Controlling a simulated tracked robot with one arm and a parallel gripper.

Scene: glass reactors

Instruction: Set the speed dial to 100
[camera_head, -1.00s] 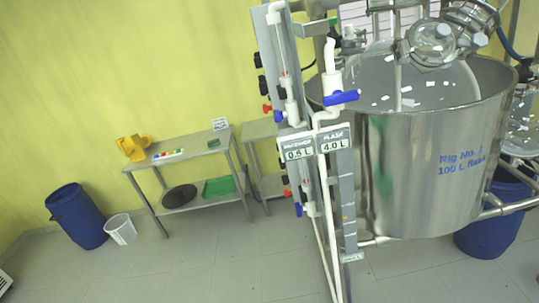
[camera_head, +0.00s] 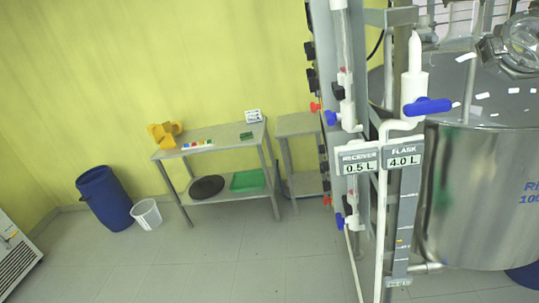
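No speed dial can be made out in the camera view. The steel reactor vessel (camera_head: 480,190), marked with blue writing, stands at the right. In front of it is a frame with white pipes, a blue valve handle (camera_head: 428,106) and two level displays. The receiver display (camera_head: 358,167) reads 0.5 L and the flask display (camera_head: 403,162) reads 4.0 L. My gripper is not in view.
A steel table (camera_head: 212,140) with a yellow object (camera_head: 164,134) stands by the yellow wall, with a second table (camera_head: 298,125) beside it. A blue barrel (camera_head: 106,198) and white bucket (camera_head: 147,214) stand left. A white vented unit (camera_head: 14,250) is far left. The grey floor (camera_head: 200,270) is clear in front.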

